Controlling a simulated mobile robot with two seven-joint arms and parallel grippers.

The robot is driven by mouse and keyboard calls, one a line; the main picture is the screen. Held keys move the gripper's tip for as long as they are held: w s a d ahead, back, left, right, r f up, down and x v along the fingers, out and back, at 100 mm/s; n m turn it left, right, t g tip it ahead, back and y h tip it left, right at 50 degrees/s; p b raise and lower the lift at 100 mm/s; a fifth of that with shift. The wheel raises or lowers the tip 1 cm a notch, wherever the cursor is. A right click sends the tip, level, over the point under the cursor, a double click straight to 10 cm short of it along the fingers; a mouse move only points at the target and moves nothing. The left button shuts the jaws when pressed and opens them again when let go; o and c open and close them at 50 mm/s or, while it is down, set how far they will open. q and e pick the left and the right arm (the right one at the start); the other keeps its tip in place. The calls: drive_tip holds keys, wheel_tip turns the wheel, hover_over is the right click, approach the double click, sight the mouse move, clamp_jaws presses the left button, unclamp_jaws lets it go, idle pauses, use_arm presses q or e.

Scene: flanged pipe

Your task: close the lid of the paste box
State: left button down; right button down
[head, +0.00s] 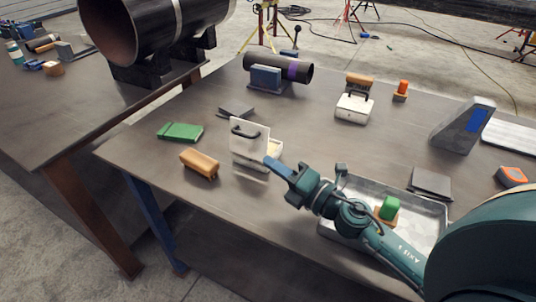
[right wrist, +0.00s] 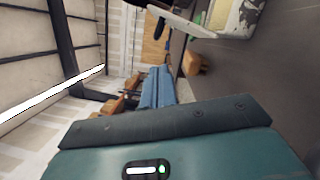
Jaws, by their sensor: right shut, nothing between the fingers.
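The white paste box (head: 272,151) stands on the table left of centre with its lid (head: 249,137) raised upright and a dark handle on the lid. In the right wrist view the box (right wrist: 241,18) shows at the top right, with its lid (right wrist: 182,19) beside it and cut by the frame edge. My right gripper (head: 270,162) is shut and empty, with its blue fingertips at the near side of the box, close to the lid. I cannot tell if they touch it. The fingers also show in the right wrist view (right wrist: 157,88). My left gripper is out of view.
A tan-handled brush (head: 199,166) and a green item (head: 181,132) lie left of the box. A metal tray (head: 336,222) with a green-topped block (head: 389,208) sits under my right arm. A second white case (head: 353,109), shut, stands farther back.

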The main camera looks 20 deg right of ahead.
sight(245, 142)
drive_tip(key=p+x, duration=0.2)
drive_tip(key=x, duration=0.6)
drive_tip(key=shift+w+a, duration=0.15)
drive_tip(key=shift+w, duration=0.15)
